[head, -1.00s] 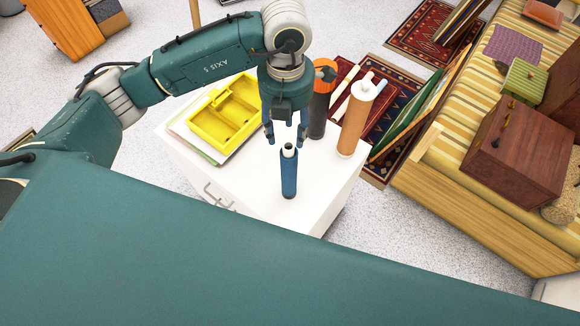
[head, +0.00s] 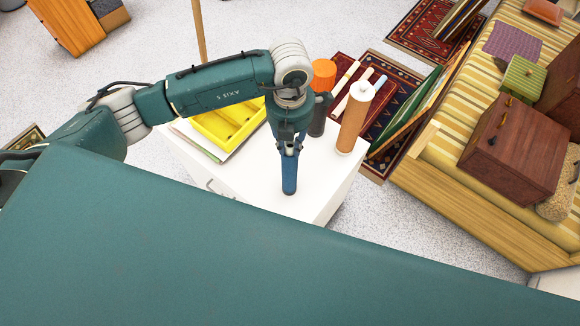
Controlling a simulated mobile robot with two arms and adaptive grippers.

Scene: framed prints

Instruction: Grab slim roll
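The slim blue roll (head: 289,180) stands upright on the white cabinet top (head: 323,181), near its front. My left gripper (head: 289,153) points down over it from above. Whether the fingers press on the roll does not show. The roll's foot appears to rest on the cabinet top. My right gripper is not in view.
An orange roll with a white top (head: 355,118) stands right of the gripper. A yellow tray (head: 215,128) lies to the left. The cabinet top's front right is clear.

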